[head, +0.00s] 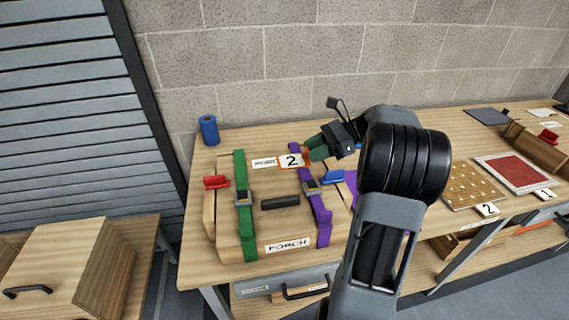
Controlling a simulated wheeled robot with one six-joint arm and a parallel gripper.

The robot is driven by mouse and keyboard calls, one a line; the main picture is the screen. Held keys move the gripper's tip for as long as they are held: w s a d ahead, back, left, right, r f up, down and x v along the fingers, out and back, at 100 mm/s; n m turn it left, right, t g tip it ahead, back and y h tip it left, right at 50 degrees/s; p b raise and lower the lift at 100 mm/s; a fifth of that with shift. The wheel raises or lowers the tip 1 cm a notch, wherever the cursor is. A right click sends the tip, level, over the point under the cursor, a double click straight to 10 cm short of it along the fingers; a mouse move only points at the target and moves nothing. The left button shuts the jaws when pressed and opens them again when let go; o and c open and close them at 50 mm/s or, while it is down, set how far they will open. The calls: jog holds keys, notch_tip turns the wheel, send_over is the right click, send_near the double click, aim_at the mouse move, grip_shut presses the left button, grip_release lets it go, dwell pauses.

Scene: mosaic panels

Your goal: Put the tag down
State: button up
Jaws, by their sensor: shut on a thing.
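The tag (290,161) is a small white card with a black "2". It shows in the head view over the back part of a wooden crate (272,222). My gripper (312,153) reaches in from the right and is shut on the tag at its right edge. The tag's face is toward the camera. I cannot tell whether it touches the crate top or hangs just above it. My dark arm hides part of the bench to the right of the crate.
Green (243,205) and purple (319,208) straps cross the crate, with a black handle (280,202) between them. Red (216,182) and blue (333,177) clamps sit at its sides. A blue roll (209,130) stands behind. Mosaic panels (468,187) lie right.

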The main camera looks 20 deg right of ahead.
jog(key=w+a+f, duration=0.2)
jog(key=w, duration=0.2)
jog(key=p, duration=0.1)
send_over(290, 173)
jog(key=s, duration=0.1)
jog(key=f, duration=0.4)
jog(key=shift+d+f, duration=0.15)
jog(key=shift+d, duration=0.15)
jog(key=shift+w+a+f, duration=0.25)
jog(key=shift+w+f, duration=0.3)
jog(key=shift+f, duration=0.15)
jog(key=shift+f+p, duration=0.6)
jog(key=shift+f, duration=0.95)
jog(key=shift+f, duration=0.1)
jog(key=o, duration=0.9)
